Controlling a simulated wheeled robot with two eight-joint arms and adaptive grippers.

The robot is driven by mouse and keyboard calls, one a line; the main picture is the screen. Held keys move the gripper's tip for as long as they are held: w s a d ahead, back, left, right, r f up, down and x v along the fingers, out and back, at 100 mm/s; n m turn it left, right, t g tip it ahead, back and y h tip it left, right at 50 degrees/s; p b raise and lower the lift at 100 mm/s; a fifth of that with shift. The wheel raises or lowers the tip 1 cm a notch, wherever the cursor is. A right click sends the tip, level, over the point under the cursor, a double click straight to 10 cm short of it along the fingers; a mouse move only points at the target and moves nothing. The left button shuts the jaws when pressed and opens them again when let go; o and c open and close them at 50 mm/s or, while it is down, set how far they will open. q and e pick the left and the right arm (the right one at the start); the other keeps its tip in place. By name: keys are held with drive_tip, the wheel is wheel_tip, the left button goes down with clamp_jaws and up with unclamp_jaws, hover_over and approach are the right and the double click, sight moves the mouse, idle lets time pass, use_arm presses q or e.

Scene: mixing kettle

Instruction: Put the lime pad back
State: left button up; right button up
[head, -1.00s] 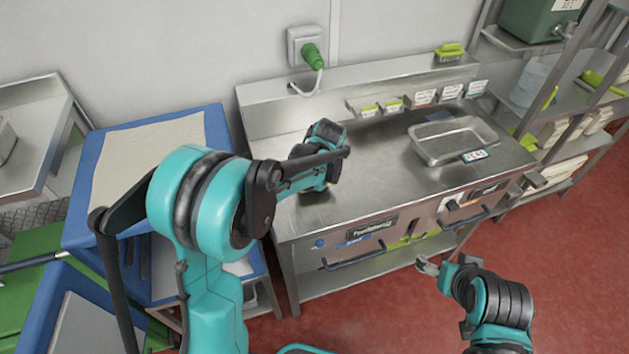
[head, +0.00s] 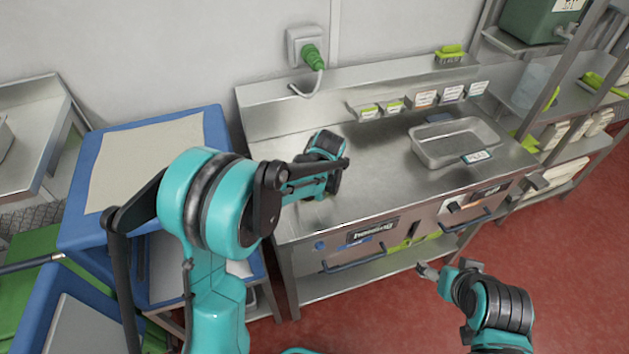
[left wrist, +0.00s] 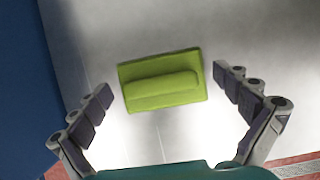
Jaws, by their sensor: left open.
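The lime pad (left wrist: 160,94) lies on a bare steel surface in the left wrist view. It is a flat lime block with a raised bar along its top. My left gripper (left wrist: 162,80) is open, with one finger on each side of the pad and a gap to both. The fingers do not touch it. In the head view my left wrist is over the left part of the steel counter (head: 375,170). The pad and left fingers are hidden there. My right gripper (head: 450,268) is open and empty, low in front of the counter.
Several labelled holders (head: 425,98) line the counter's back. A steel tray (head: 440,162) stands on the right side. A lime brush (head: 450,53) sits on the back ledge. A green plug (head: 312,55) is in the wall socket. A blue-edged table (head: 215,125) stands at the left.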

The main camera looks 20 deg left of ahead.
use_arm(q)
drive_tip(key=p+v, duration=0.4)
drive_tip(key=v, duration=0.8)
drive_tip(key=s+a+r+n+t+h, duration=0.1)
drive_tip(key=s+r+n, duration=0.1)
drive_tip(key=s+n, duration=0.9)
drive_tip(key=s+a+r+n+t+h, duration=0.1)
drive_tip(key=s+a+n+t, duration=0.1)
drive_tip(key=s+n, duration=0.9)
drive_tip(key=n, duration=0.7)
drive_tip(key=shift+r+h, duration=0.3)
drive_tip(key=shift+r, duration=0.1)
